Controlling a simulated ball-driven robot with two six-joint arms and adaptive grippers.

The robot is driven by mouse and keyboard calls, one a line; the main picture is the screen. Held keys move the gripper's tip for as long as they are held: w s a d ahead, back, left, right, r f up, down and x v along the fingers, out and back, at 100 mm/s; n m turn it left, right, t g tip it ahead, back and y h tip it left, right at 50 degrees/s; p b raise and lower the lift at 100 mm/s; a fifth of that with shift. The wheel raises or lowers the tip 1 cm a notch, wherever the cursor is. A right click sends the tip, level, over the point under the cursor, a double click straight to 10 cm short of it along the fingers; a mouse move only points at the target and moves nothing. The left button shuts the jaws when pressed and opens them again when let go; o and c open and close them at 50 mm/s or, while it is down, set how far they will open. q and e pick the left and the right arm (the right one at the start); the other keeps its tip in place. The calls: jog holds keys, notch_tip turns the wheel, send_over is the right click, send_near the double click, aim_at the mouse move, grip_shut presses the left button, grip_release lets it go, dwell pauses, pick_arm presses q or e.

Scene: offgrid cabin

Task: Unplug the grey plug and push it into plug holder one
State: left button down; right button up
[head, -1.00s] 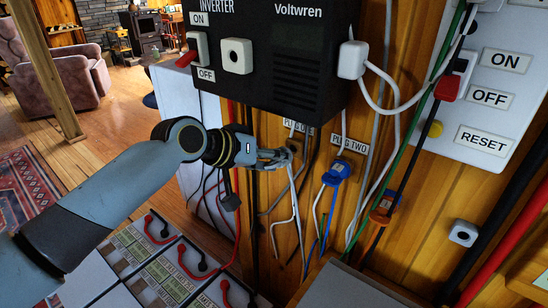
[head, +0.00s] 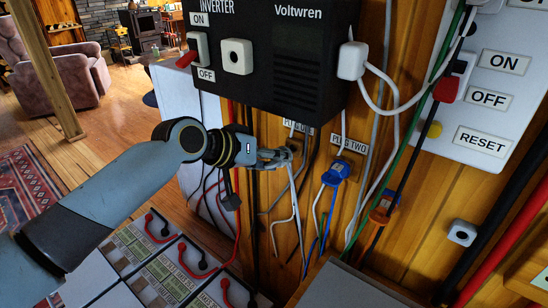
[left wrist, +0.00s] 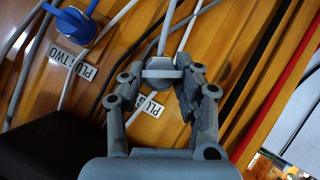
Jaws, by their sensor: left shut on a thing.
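My left gripper (head: 278,157) reaches in from the left below the inverter. It is shut on the grey plug (left wrist: 162,69), whose pale cable runs away between the fingertips in the left wrist view. The gripper (left wrist: 163,76) is right at the PLUG ONE label (left wrist: 150,107), which it partly covers. Plug holder one is hidden behind the fingers and plug, so I cannot tell whether the plug is seated in it. The blue plug (head: 336,173) sits under the PLUG TWO label (head: 348,144). It also shows in the left wrist view (left wrist: 73,25). My right gripper is not in view.
The black inverter (head: 285,60) hangs just above my gripper. A white plug (head: 352,60) is on its right side. Loose cables hang around the holders. An orange plug (head: 381,211) is lower right. Batteries (head: 150,270) stand below. A white switch panel (head: 490,90) is at right.

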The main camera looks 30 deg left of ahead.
pick_arm(q)
jog(key=shift+w+d, duration=0.2)
jog(key=shift+w, duration=1.15)
jog(key=c, duration=0.9)
grip_release()
jog(key=v, duration=1.2)
